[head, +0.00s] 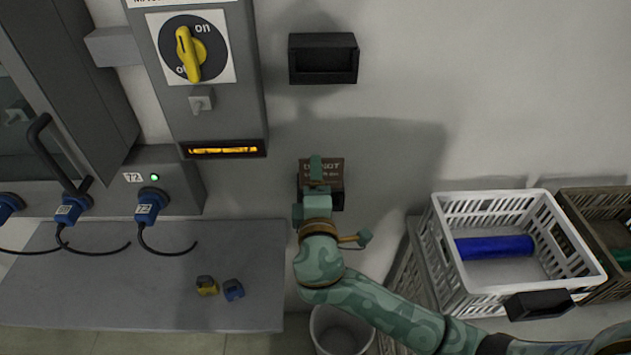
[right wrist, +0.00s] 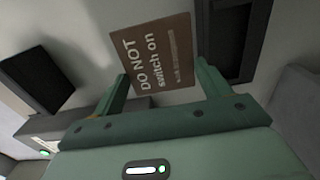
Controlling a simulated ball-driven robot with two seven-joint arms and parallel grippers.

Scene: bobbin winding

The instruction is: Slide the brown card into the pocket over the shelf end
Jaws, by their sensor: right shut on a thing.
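The brown card (head: 323,168), lettered "DO NOT switch on", is in my right gripper (head: 316,180) in front of the wall. In the right wrist view the card (right wrist: 160,55) sits between the two green fingers of the gripper (right wrist: 160,88), its lettering tilted. A black pocket (head: 337,201) on the wall, just right of the grey shelf's end, shows partly behind and below the card and gripper. I cannot tell whether the card touches it. A dark open pocket (right wrist: 232,40) stands right of the card in the right wrist view. My left gripper is not in view.
Another black pocket (head: 323,58) is higher on the wall, and a third (head: 538,305) is by the white crate (head: 440,255). The grey shelf (head: 110,290) carries a yellow and a blue padlock-like piece. A switch cabinet (head: 235,110) stands upper left; a bin (head: 340,335) stands below.

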